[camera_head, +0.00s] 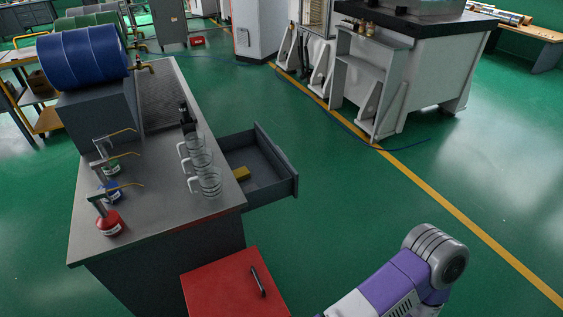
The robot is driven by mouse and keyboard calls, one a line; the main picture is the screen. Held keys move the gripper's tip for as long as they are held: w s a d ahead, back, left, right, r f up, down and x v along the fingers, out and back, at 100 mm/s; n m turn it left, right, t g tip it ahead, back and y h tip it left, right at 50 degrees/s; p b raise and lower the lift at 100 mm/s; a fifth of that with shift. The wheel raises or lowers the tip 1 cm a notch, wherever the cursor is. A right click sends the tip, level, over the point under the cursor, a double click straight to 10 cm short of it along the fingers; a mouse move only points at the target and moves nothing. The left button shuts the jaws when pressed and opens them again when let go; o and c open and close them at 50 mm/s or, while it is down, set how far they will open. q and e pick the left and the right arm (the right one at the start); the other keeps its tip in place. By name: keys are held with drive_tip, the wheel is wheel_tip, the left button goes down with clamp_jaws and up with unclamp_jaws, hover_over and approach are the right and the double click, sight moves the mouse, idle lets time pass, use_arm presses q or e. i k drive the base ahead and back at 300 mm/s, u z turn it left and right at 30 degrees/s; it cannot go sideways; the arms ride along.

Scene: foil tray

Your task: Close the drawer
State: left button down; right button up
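An open drawer (266,181) sticks out to the right from the side of the grey workbench (160,205). It is dark grey, and a small yellow block (241,174) lies inside near its left end. The drawer's front panel is at its right end; its outer face and any handle there are hidden from this view. Only a purple and grey link of my arm shows at the bottom right, apart from the drawer. Neither of my grippers is in view.
Glass mugs (208,182) stand at the bench edge beside the drawer. Small red, blue and green bottles (111,222) and a blue barrel (82,62) are farther left. A red panel (236,287) with a black handle is below. Green floor right of the drawer is clear.

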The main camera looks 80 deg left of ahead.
sight(276, 178)
drive_tip(key=u, duration=0.75)
drive_tip(key=i, duration=2.45)
drive_tip(key=u, duration=2.95)
drive_tip(key=i, duration=1.25)
drive_tip(key=u, duration=0.45)
